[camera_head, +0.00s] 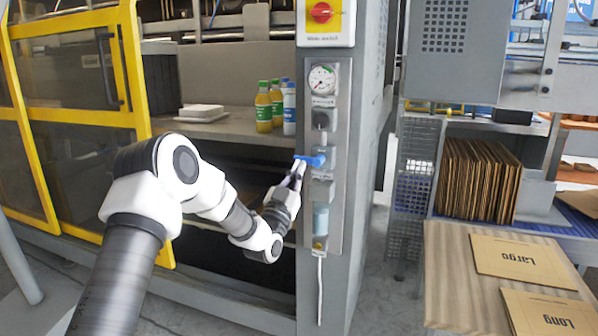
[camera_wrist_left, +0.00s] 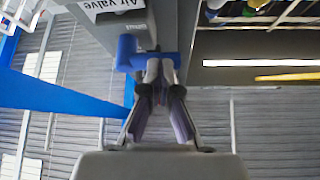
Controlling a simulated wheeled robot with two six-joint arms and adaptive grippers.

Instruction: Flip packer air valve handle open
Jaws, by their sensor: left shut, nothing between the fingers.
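The blue air valve handle (camera_head: 312,160) sits on the air unit panel (camera_head: 334,215) on the grey machine post, below the round gauge. It points left, roughly level, in the head view. In the left wrist view the blue handle (camera_wrist_left: 146,60) shows just beyond my fingertips, under a label reading "Air valve" (camera_wrist_left: 115,5). My left gripper (camera_head: 298,168) is shut and empty, its tips at the handle's left end. The tips (camera_wrist_left: 158,68) look close against the handle; I cannot tell whether they touch. My right gripper is out of view.
A red rotary switch (camera_head: 321,12) on yellow is above the gauge (camera_head: 322,79). Bottles (camera_head: 264,106) stand on a shelf left of the post. A table (camera_head: 455,285) with cardboard sheets (camera_head: 522,261) is at right. A yellow-framed door (camera_head: 75,130) is at left.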

